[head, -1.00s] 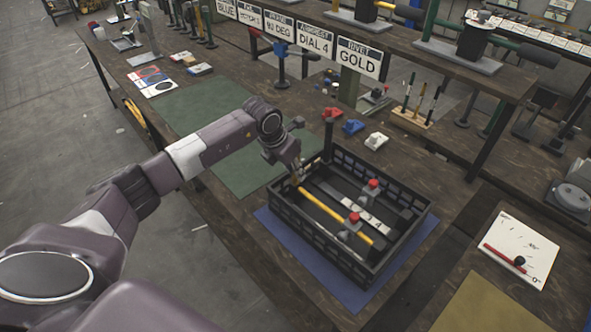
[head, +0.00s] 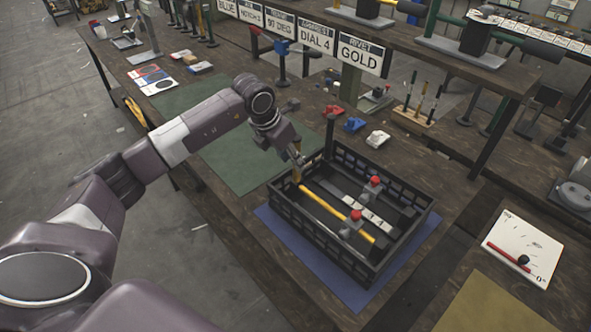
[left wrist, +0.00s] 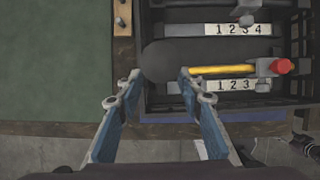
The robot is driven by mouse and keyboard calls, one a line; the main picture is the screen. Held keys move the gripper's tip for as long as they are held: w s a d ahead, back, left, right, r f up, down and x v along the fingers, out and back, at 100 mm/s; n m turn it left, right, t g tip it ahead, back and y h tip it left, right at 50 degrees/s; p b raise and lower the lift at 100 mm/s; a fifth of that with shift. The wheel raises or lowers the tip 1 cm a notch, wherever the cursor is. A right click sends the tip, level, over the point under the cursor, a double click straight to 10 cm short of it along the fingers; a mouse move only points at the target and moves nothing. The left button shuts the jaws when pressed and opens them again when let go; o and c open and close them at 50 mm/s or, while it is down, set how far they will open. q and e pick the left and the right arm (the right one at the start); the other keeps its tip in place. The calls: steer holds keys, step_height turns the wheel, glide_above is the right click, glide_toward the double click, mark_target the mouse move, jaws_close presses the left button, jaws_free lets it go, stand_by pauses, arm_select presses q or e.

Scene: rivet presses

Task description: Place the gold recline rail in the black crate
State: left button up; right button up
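The gold recline rail (head: 325,205) is a long yellow bar lying inside the black crate (head: 312,237), along its near-left side. In the left wrist view the rail (left wrist: 222,70) runs to the right from beside the right fingertip. My left gripper (head: 297,162) is above the crate's left corner, by the rail's far-left end. Its blue fingers are apart in the left wrist view (left wrist: 160,75), with a dark rounded shape beyond them that I cannot identify. Whether a finger touches the rail is unclear. My right gripper is out of view.
Red-topped clamps (head: 356,215) and numbered white strips (head: 362,209) are in the crate. The crate stands on a blue mat (head: 345,293). A green mat (head: 232,160) lies left of it. Small red and blue blocks (head: 354,125) sit behind, below the "GOLD" sign (head: 360,54).

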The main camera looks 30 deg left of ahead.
arm_select(q)
steer(key=d+b+v, duration=0.1)
steer(key=v, duration=0.6)
steer(key=shift+a+b, duration=0.4)
